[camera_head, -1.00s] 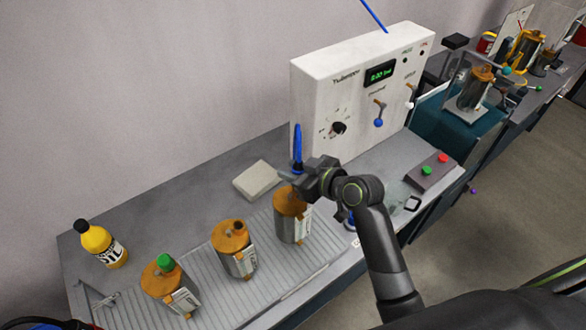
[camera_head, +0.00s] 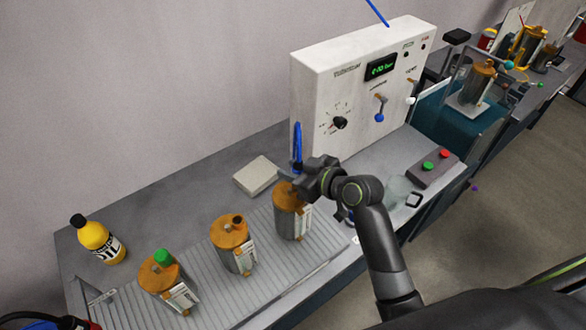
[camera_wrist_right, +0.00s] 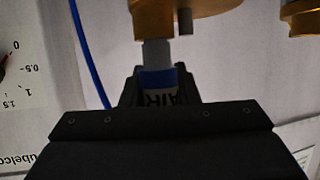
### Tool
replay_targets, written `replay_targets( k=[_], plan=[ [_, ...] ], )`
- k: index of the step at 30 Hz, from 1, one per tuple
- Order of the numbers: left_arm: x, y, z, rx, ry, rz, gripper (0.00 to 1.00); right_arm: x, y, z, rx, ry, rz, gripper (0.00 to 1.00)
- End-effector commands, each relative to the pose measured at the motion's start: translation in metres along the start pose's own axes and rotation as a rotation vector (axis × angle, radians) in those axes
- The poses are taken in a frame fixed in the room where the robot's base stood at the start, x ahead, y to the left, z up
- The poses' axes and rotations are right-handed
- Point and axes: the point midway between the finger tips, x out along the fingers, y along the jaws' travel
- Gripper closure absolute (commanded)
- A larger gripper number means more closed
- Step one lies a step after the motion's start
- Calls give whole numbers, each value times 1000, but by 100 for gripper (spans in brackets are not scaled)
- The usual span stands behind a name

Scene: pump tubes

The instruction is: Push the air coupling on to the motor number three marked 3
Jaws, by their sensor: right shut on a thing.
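My right gripper (camera_head: 302,176) is shut on the air coupling (camera_wrist_right: 160,83), which has a blue band, a white label reading "AIR" and a grey end. In the head view the gripper hides most of the coupling, at the top of the rightmost orange-capped metal motor (camera_head: 292,218). In the right wrist view the coupling's grey end meets the motor's orange cap (camera_wrist_right: 180,14); I cannot tell how far it is on. The number on this motor is not readable. A blue hose (camera_head: 298,145) rises behind the gripper.
Two similar motors stand to the left on the ribbed tray, a middle one (camera_head: 232,245) and one with a green cap (camera_head: 161,284). A white control panel (camera_head: 360,80) stands behind. A yellow oil bottle (camera_head: 97,240), a pale block (camera_head: 257,175) and a button box (camera_head: 434,167) are nearby.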

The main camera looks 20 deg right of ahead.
Motion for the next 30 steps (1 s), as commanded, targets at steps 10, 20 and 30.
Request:
replay_targets(
  k=[10, 20, 30],
  plan=[
    [0, 0, 0, 0, 0, 0, 64, 0, 0, 2, 2, -5, -1, 47],
    [2, 0, 0, 0, 0, 0, 64, -5, 1, 3, 2, -5, 1, 47],
    [13, 1, 2, 0, 0, 0, 64, -58, 0, 4, -4, -6, 1, 47]
  ],
)
